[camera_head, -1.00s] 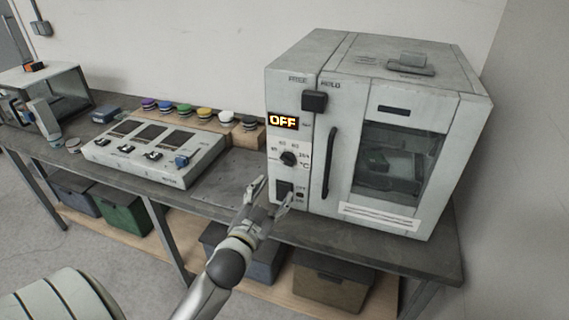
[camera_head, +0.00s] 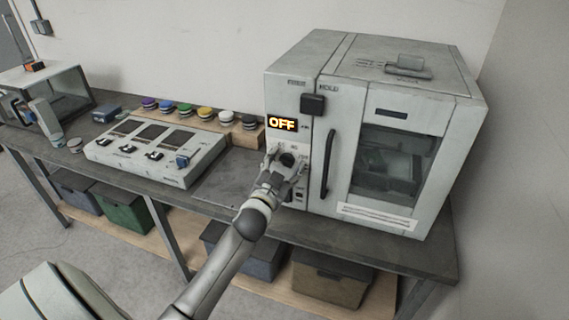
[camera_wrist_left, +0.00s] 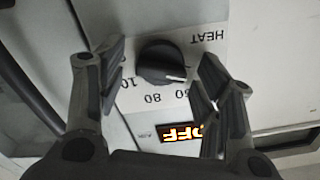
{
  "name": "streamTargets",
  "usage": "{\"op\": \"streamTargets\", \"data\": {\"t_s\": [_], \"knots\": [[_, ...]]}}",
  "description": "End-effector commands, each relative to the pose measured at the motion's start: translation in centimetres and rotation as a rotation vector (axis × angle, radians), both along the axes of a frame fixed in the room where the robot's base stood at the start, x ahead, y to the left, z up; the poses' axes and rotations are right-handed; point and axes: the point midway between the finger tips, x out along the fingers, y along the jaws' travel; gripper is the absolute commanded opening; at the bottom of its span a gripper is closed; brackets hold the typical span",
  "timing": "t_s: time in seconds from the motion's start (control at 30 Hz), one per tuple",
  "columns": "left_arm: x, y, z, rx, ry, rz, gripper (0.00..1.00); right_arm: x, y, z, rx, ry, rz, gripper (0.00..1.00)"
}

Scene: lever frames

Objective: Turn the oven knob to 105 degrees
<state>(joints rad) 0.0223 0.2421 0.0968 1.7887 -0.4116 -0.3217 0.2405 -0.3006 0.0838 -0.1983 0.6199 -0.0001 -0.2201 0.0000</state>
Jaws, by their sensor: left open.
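The oven (camera_head: 390,95) is a grey box on the bench with an orange display (camera_head: 282,123) reading OFF. Its black round knob (camera_wrist_left: 162,62) sits below the display on a white dial plate marked HEAT (camera_wrist_left: 208,38). A white pointer line shows on the knob. In the head view the knob (camera_head: 288,160) is partly hidden by my left gripper. My left gripper (camera_head: 286,158) is open, its fingers on either side of the knob. In the left wrist view the fingers (camera_wrist_left: 160,75) flank the knob with gaps; contact is not visible. My right gripper is not in view.
The oven door handle (camera_head: 329,162) stands out just right of the knob. A black square block (camera_head: 313,104) sits above it. A control panel (camera_head: 150,165) and several coloured buttons (camera_head: 204,113) are at left.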

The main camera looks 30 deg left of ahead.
Motion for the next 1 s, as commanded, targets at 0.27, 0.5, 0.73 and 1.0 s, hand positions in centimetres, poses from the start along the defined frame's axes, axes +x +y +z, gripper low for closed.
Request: {"op": "streamTargets", "data": {"t_s": [0.27, 0.5, 0.73, 1.0], "knots": [[0.02, -0.01, 0.01, 0.000, -0.001, 0.000, 0.54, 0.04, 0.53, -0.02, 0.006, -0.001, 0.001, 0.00], [0.01, -0.02, -0.01, 0.000, 0.000, 0.000, 0.23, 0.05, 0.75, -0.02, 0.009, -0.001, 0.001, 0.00], [0.01, -0.03, 0.00, 0.007, 0.002, -0.001, 0.15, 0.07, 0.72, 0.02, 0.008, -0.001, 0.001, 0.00], [0.03, -0.04, 0.05, 0.099, 0.024, 0.000, 0.15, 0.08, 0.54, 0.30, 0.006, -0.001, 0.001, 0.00]]}}
